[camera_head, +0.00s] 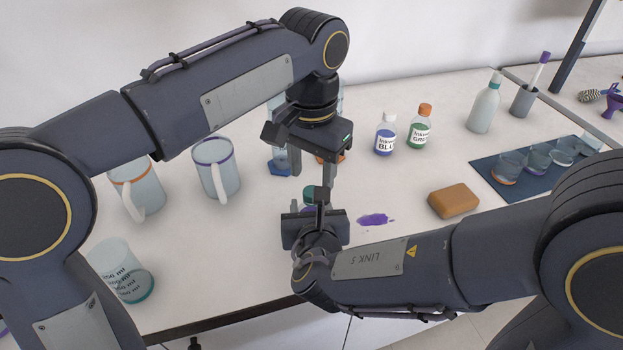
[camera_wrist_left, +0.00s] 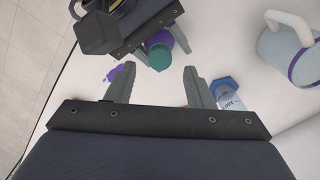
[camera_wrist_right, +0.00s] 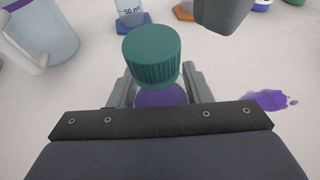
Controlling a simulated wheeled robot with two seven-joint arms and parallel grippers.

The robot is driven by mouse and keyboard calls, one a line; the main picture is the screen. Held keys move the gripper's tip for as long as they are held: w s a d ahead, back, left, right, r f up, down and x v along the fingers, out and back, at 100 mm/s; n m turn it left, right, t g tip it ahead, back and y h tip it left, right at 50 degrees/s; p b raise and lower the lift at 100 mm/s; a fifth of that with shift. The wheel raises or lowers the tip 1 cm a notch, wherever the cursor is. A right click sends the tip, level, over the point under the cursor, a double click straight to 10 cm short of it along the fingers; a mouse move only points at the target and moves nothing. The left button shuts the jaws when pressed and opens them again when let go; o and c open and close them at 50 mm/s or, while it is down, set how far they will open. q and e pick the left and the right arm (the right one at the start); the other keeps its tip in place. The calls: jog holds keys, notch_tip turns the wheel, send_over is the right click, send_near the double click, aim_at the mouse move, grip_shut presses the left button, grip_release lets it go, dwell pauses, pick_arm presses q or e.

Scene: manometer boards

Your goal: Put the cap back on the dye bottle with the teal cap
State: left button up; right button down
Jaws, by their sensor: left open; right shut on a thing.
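The teal cap (camera_wrist_right: 152,57) sits over the top of the dye bottle (camera_wrist_right: 160,97), whose purple body shows below it in the right wrist view. How tightly the cap is seated I cannot tell. The cap (camera_head: 313,191) also shows partly in the head view and in the left wrist view (camera_wrist_left: 159,56). My right gripper (camera_wrist_right: 155,88) is shut on the bottle, one finger on each side. My left gripper (camera_head: 312,172) is open and empty, above the cap and pointing down; in the left wrist view its fingers stand apart with the cap beyond them.
A purple spill (camera_head: 376,219) lies right of the bottle, with an orange-brown block (camera_head: 453,200) beyond. Blue (camera_head: 385,136) and green (camera_head: 420,131) dye bottles stand behind. Mugs (camera_head: 216,168) and a beaker (camera_head: 122,270) stand left. A dark mat (camera_head: 520,181) holds dishes at right.

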pick_arm(q)
jog(key=shift+r, duration=0.55)
jog(key=n, duration=0.5)
jog(key=shift+r, duration=0.4)
jog(key=n, duration=0.5)
jog(key=shift+r, duration=0.4)
jog(key=n, duration=0.4)
jog(key=shift+r+n, duration=0.4)
jog(key=n, duration=0.4)
jog(key=shift+r+n, duration=0.4)
jog(key=shift+f, duration=0.1)
jog(key=shift+f, duration=3.9)
jog(key=shift+c, duration=0.6)
